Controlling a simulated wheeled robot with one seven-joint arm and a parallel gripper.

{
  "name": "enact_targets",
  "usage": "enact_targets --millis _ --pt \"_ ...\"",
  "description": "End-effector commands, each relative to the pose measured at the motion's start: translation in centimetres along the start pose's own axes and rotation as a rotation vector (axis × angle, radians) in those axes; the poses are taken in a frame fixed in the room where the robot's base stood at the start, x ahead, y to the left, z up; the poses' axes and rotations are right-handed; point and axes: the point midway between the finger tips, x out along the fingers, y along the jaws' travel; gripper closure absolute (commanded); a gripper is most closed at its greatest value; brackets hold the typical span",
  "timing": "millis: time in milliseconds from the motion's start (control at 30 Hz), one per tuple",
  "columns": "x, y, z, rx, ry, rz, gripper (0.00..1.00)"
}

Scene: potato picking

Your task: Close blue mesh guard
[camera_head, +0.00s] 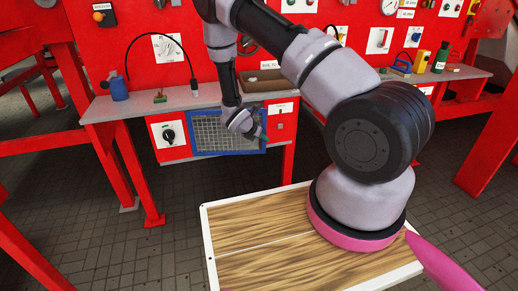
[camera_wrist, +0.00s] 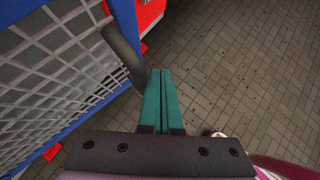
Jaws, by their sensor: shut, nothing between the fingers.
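The blue mesh guard (camera_head: 208,136) has a blue frame around a grey mesh and sits in the front of the red cabinet below the shelf. In the wrist view the guard (camera_wrist: 52,75) fills the left side, seen close up at a steep angle. A dark curved handle (camera_wrist: 124,52) stands out from its frame. My gripper (camera_wrist: 161,72) is shut and empty, its teal fingers together beside the handle. I cannot tell whether they touch it. In the head view my gripper (camera_head: 258,134) is in front of the guard's right part and hides some of it.
A black rotary knob (camera_head: 168,134) is on a white panel left of the guard. The grey shelf (camera_head: 150,103) above holds a blue bottle (camera_head: 118,86) and a brown tray (camera_head: 262,81). Red legs stand on both sides. The tiled floor (camera_wrist: 240,65) right of the fingers is clear.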

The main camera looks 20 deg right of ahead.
Motion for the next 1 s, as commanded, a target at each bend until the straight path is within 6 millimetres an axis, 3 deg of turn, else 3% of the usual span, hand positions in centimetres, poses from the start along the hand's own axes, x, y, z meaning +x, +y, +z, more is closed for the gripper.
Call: enact_targets --millis 200,400,1000 --pt "2.2 2.2 2.2 -0.038 0.000 0.037 1.00" --pt "3.1 3.5 3.1 -0.080 0.000 0.080 1.00" --pt "3.4 4.0 3.4 -0.096 0.001 0.094 1.00"
